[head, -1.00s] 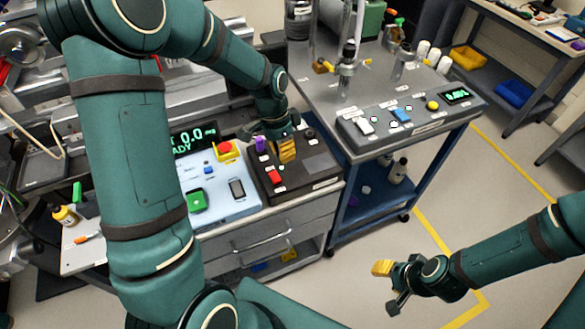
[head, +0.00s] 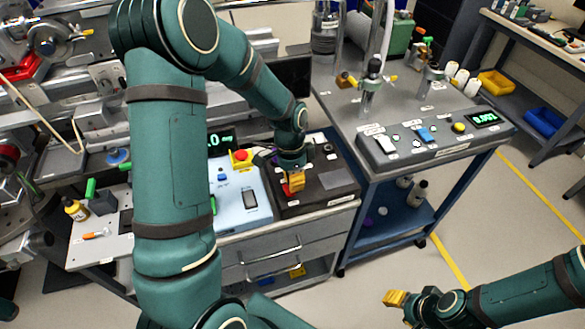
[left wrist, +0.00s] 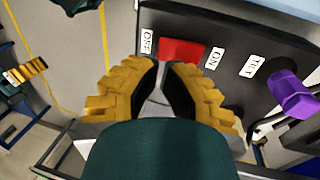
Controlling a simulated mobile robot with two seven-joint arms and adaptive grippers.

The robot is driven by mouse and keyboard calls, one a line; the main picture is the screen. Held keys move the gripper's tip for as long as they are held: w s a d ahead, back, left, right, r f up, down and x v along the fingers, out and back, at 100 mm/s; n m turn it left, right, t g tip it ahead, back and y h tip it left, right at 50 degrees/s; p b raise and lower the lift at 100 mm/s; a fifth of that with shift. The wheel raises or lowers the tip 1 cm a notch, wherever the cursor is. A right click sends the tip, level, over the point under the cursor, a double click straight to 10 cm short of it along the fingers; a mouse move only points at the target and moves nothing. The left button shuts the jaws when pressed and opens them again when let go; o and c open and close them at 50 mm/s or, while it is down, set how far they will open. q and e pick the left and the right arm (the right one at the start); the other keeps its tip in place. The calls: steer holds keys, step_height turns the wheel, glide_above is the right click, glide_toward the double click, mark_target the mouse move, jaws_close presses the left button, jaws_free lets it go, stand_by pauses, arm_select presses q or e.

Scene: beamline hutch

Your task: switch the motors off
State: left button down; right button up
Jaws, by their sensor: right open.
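A dark control box (head: 335,183) sits on the bench top. In the left wrist view the box carries a red rocker switch (left wrist: 182,50) between an OFF label (left wrist: 147,42) on the left and an ON label (left wrist: 214,58) on the right. A purple knob (left wrist: 290,93) is on the same box, further right. My left gripper (head: 295,184) is over the switch, its yellow fingertips close together (left wrist: 164,66) just short of the red switch in the picture; I cannot tell whether they touch it. It holds nothing. My right gripper (head: 402,308) is open and empty over the floor.
Left of the box is a pale blue panel (head: 240,212) with a red emergency button (head: 240,158) on yellow. A grey console (head: 430,145) stands on the right-hand table. Floor is clear around my right gripper.

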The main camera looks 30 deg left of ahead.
arm_select(q)
steer(key=shift+x, duration=1.15)
